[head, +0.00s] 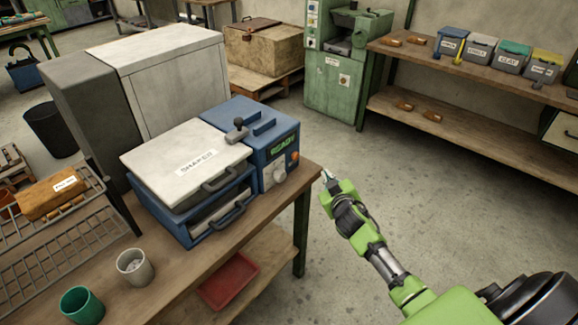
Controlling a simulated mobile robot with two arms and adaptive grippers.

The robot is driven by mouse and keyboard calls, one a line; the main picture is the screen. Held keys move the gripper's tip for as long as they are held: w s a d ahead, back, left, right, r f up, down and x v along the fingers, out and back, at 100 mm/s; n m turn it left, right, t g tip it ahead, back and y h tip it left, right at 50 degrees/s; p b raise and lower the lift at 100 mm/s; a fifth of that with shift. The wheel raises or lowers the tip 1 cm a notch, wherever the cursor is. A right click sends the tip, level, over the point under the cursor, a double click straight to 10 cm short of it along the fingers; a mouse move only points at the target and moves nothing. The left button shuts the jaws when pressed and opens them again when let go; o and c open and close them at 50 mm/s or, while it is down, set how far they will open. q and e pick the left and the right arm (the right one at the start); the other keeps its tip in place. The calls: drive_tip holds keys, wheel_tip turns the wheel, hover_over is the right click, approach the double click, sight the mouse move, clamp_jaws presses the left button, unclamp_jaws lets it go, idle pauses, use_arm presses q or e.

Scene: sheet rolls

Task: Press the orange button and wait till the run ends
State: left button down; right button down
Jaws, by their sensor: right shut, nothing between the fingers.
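The orange button (295,156) is a small round spot on the front right of a blue control box (262,132). Above it a dark display (283,142) reads READY in green. A pale round knob (280,174) sits below the display. The box joins a blue machine with a flat white lid (186,160) labelled SHAPES, which is down. My right gripper (326,174) is shut and empty, just right of the box beyond the bench corner, apart from the button. My left gripper is not in view.
A wooden bench (265,218) bears the machine, a wire rack (75,245), a grey cup (135,266) and a green cup (82,305). A red tray (228,280) lies on the lower shelf. Open floor (430,220) lies right of the bench.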

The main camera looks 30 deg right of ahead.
sight(295, 156)
drive_tip(key=shift+w+a+r+b, duration=0.1)
drive_tip(key=shift+w+a+b, duration=0.5)
drive_tip(key=shift+w, duration=0.8)
drive_tip(key=shift+w+a+r+b, duration=0.1)
drive_tip(key=shift+w+a+b, duration=0.5)
drive_tip(key=shift+w, duration=0.8)
drive_tip(key=shift+w+a+r+b, duration=0.1)
drive_tip(key=shift+w+a+b, duration=0.3)
drive_tip(key=shift+w+b, duration=0.7)
drive_tip(key=shift+w+p, duration=0.3)
drive_tip(key=shift+p, duration=0.05)
drive_tip(key=shift+w, duration=0.1)
drive_tip(key=shift+w+a, duration=0.15)
drive_tip(key=shift+w, duration=0.15)
